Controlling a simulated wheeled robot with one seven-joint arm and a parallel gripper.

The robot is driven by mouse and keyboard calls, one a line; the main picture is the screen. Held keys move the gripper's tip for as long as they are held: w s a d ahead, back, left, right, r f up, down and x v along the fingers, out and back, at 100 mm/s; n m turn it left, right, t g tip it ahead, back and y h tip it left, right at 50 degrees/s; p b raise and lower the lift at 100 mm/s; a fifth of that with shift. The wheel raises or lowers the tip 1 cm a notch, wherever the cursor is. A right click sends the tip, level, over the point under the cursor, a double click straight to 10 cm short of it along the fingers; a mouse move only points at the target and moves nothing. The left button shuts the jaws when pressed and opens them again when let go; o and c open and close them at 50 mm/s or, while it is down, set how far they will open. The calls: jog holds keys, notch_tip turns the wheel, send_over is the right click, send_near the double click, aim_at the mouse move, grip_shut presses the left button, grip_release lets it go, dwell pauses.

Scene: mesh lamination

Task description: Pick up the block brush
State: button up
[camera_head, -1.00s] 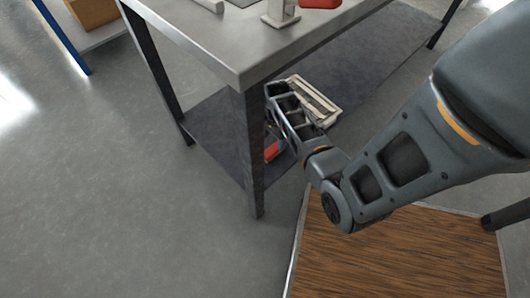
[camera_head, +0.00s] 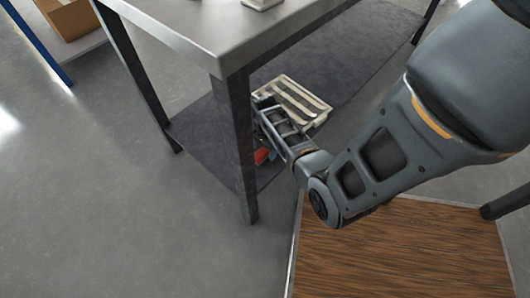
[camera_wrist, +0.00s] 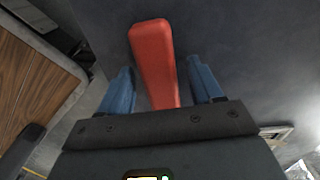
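A long red object (camera_wrist: 155,62), likely the block brush, lies on a dark surface in the wrist view. The blue fingers of my gripper (camera_wrist: 163,86) stand on either side of it, open, with a gap visible on each side. Its near end is hidden by my gripper body. In the head view a bit of red (camera_head: 262,156) shows low beside the table leg, over the lower shelf. My arm reaches in under the tabletop there, and its end is partly hidden behind the leg.
The table leg (camera_head: 240,150) stands close to my gripper, with the metal tabletop (camera_head: 190,32) above. A pale slatted tray (camera_head: 320,108) lies on the dark lower shelf (camera_head: 355,50) just beyond. A wooden board (camera_head: 400,255) is below my arm. Open floor lies left.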

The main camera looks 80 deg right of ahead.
jog(key=c, duration=1)
jog(key=r+p, duration=0.2)
jog(key=r, duration=0.1)
jog(key=s+r+p, duration=0.1)
jog(key=r, duration=0.1)
jog(key=shift+d+r, duration=0.1)
jog(key=shift+d, duration=0.15)
jog(key=s+d+r+p, duration=0.3)
jog(key=s+d+r, duration=0.1)
jog(key=s, duration=0.5)
jog(key=shift+s+d+r, duration=0.2)
jog(key=shift+d+r, duration=0.2)
jog(key=shift+r, duration=0.5)
